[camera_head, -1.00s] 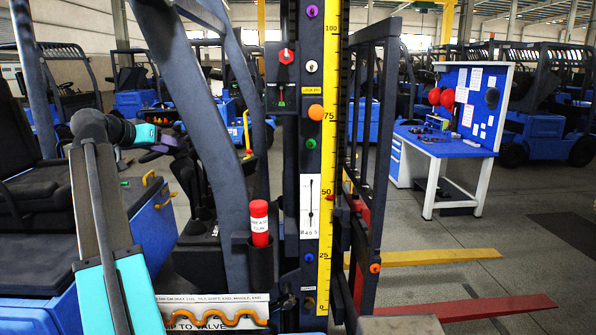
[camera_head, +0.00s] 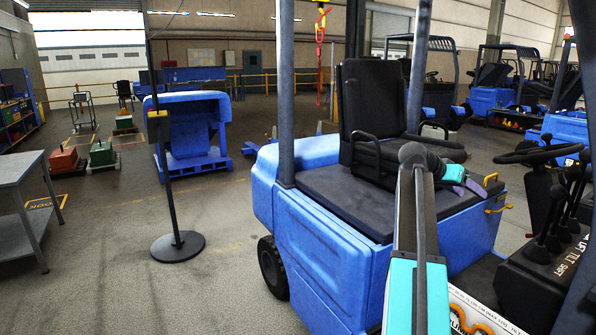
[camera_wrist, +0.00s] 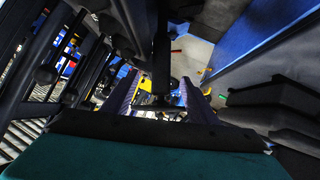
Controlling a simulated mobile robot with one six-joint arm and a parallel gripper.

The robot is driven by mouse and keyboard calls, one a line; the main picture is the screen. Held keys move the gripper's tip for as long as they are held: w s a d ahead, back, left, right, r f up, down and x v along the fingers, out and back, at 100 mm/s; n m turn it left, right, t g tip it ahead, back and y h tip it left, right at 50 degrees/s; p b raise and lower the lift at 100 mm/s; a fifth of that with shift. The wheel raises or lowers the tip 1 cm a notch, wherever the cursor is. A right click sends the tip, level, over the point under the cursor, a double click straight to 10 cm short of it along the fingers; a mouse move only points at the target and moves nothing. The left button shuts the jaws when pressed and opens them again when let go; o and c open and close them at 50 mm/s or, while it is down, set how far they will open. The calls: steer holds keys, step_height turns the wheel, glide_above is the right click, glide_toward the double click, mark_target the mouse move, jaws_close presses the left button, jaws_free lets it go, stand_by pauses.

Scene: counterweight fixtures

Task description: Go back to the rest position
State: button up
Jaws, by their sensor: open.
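My gripper (camera_head: 470,184) shows in the head view past the end of my raised arm, its teal wrist and purple fingers pointing right. It is in front of the black seat and over the right side of the blue forklift (camera_head: 335,222). In the wrist view my gripper (camera_wrist: 158,78) has its two purple fingers well apart. I see nothing held between them. Dark bars and levers fill much of the wrist view beyond the fingers, and their distance is hard to judge.
The forklift's steering wheel (camera_head: 541,152) and black levers (camera_head: 552,215) stand right of my gripper. A yellow handle (camera_head: 491,180) is close to the fingers. A black post on a round base (camera_head: 178,246) and a grey table (camera_head: 22,172) stand left. Floor between them is open.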

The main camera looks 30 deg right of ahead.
steer(key=w+a+f+n+y, duration=0.1)
steer(key=w+a+f, duration=0.35)
steer(key=f, duration=0.45)
steer(key=w+a+f+n+t, duration=0.1)
steer(key=w+a+f+n, duration=0.1)
steer(key=w+a+f, duration=0.45)
steer(key=w+a+f+n+y, duration=0.1)
steer(key=w+a+f, duration=0.15)
steer(key=f, duration=0.85)
steer(key=a+f+n+y+b, duration=0.15)
steer(key=a+f+n, duration=0.25)
steer(key=a+f, duration=1.75)
steer(key=s+a+f+n+g+y, duration=0.1)
steer(key=s+a+f+n+y, duration=0.1)
steer(key=s+a+f, duration=0.65)
steer(key=s+a+f+n+g+y, duration=0.15)
steer(key=s+a+f, duration=0.35)
steer(key=a+f, duration=0.55)
steer(key=s+a+f+n+y, duration=0.1)
steer(key=s+a+f, duration=0.2)
steer(key=s, duration=0.3)
steer(key=s+a+f+n+g+y, duration=0.1)
steer(key=s+a+f+n+y, duration=0.1)
steer(key=s+a, duration=0.4)
steer(key=s+a+f+n+y, duration=0.1)
steer(key=s+a+f+n, duration=0.1)
steer(key=s, duration=0.5)
steer(key=shift+a+f+b, duration=0.45)
steer(key=shift+a+f, duration=0.35)
steer(key=shift+a, duration=0.45)
